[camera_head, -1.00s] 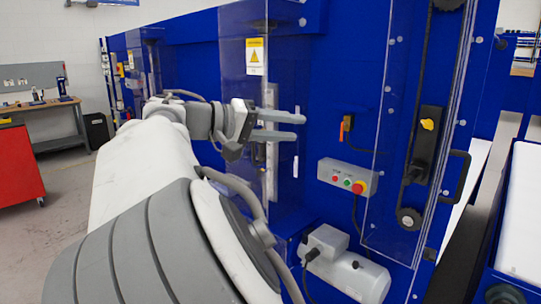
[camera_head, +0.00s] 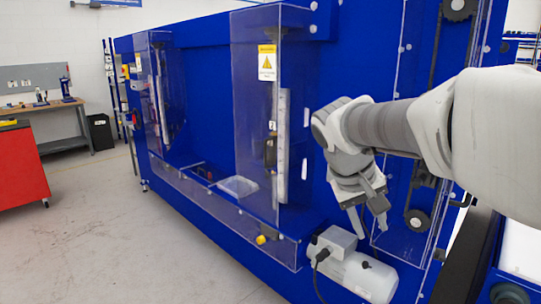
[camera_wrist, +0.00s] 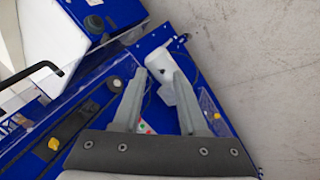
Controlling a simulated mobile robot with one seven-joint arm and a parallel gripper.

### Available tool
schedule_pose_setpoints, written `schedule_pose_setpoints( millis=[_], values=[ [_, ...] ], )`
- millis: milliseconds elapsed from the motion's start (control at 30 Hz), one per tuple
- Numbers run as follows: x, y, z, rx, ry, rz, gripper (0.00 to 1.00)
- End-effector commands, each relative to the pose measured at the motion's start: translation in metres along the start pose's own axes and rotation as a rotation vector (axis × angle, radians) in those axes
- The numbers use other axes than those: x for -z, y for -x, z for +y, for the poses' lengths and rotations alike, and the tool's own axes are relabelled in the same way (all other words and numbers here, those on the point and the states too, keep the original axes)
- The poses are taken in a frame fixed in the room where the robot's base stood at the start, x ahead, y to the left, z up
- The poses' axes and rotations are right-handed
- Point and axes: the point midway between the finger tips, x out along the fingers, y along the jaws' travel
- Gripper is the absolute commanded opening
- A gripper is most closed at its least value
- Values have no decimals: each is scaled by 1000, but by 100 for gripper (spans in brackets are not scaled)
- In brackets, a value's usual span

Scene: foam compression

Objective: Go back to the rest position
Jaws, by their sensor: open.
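My gripper (camera_head: 370,222) hangs pointing down in front of the blue machine (camera_head: 205,80), above the grey motor (camera_head: 352,272). Its two fingers are apart with nothing between them. My arm reaches in from the right in the head view. In the wrist view my gripper (camera_wrist: 158,97) shows both fingers spread, with the motor (camera_wrist: 165,72) and the control box's green and red buttons visible beyond and between them. The control box is hidden behind my arm in the head view.
Clear guards (camera_head: 258,120) with a yellow warning label stand out from the machine. A red cabinet (camera_head: 20,168) and a workbench (camera_head: 50,110) stand at the left. The grey floor (camera_head: 130,240) at the left is free. A black handle (camera_wrist: 35,72) juts out in the wrist view.

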Motion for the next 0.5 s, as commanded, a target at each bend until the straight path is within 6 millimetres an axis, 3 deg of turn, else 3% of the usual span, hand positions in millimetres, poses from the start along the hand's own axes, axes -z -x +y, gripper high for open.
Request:
schedule_pose_setpoints(
  millis=[200, 500],
  values=[
    [-66, 12, -5, 234, -38, 51, 42],
    [-142, 35, -30, 387, -95, 189, 42]
  ],
)
